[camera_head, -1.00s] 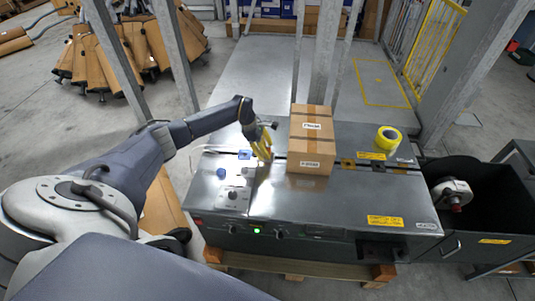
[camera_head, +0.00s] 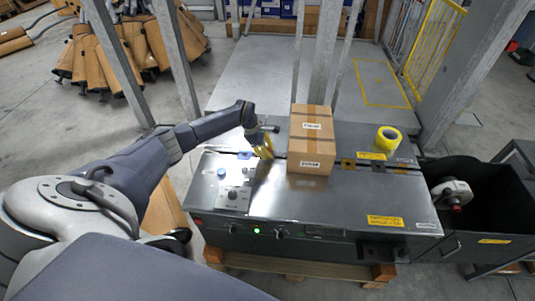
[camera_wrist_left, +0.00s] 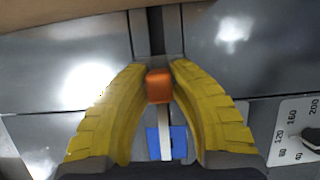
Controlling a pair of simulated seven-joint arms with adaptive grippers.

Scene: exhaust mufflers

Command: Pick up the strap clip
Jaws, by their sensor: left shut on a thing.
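The strap clip (camera_wrist_left: 159,86) is a small orange block in the left wrist view, between the yellow fingertips. My left gripper (camera_wrist_left: 160,84) is shut on it, with a finger against each side. A pale strip (camera_wrist_left: 165,134) runs back from below the clip between the fingers. In the head view my left gripper (camera_head: 263,149) is over the metal machine top, just left of the cardboard box. The clip is too small or hidden to make out there. My right gripper is not in view.
The cardboard box (camera_head: 311,145) stands on the machine top (camera_head: 330,205), close to the right of my gripper. A yellow tape roll (camera_head: 388,139) lies farther right. The front of the top is clear.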

